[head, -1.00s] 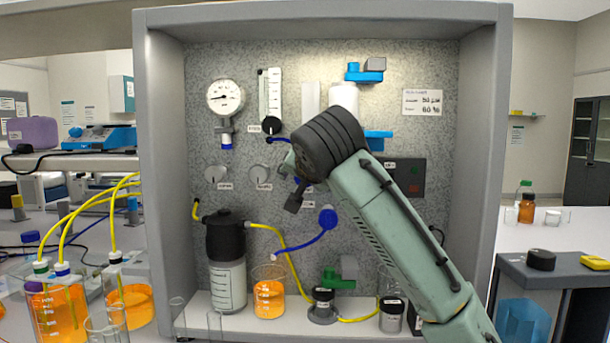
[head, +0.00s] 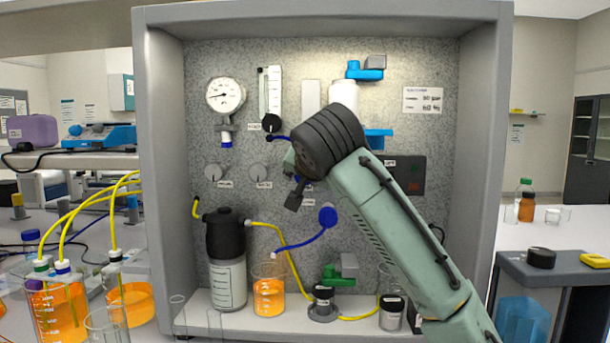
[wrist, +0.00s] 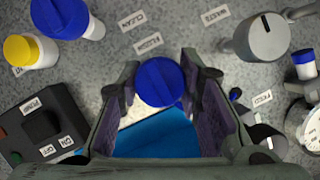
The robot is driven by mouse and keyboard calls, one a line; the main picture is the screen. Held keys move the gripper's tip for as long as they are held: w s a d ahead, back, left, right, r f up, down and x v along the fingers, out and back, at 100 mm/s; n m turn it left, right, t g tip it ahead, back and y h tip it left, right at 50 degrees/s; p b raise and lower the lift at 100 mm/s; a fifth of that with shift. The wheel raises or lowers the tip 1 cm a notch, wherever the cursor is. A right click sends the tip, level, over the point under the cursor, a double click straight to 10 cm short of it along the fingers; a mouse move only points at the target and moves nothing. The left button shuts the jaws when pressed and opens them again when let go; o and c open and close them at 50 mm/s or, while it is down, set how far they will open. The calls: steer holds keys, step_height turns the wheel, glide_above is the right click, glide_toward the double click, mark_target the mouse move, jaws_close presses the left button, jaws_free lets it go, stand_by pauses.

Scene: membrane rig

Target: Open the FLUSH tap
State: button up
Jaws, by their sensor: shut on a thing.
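In the wrist view, my gripper (wrist: 163,97) has its two dark fingers on either side of a round blue tap knob (wrist: 160,82). It is shut on this knob. A label (wrist: 150,43) that seems to read FLUSH is on the speckled panel just above it. The knob's turn angle is hard to tell.
Another blue knob (head: 327,216) with a blue hose is just below my wrist. Two grey knobs (head: 215,173) (head: 259,173) and a gauge (head: 225,95) are to the left. A black bottle (head: 226,262) and orange beaker (head: 269,292) stand on the shelf. A switch box (wrist: 42,123) shows in the wrist view.

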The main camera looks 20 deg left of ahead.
steer(key=n+h+p, duration=0.1)
steer(key=n+h, duration=0.1)
steer(key=n, duration=0.1)
steer(key=shift+a, duration=0.1)
steer(key=n+t+h, duration=0.1)
steer(key=n+h, duration=0.1)
steer(key=n, duration=0.1)
steer(key=n+t+h, duration=0.1)
steer(key=n+h, duration=0.1)
steer(key=n, duration=0.1)
steer(key=shift+f+n, duration=0.1)
steer(key=shift+n, duration=0.2)
steer(key=shift+n+t+h+b, duration=0.55)
steer(key=shift+n+t+h, duration=0.25)
steer(key=shift+n, duration=0.6)
steer(key=o, duration=1.2)
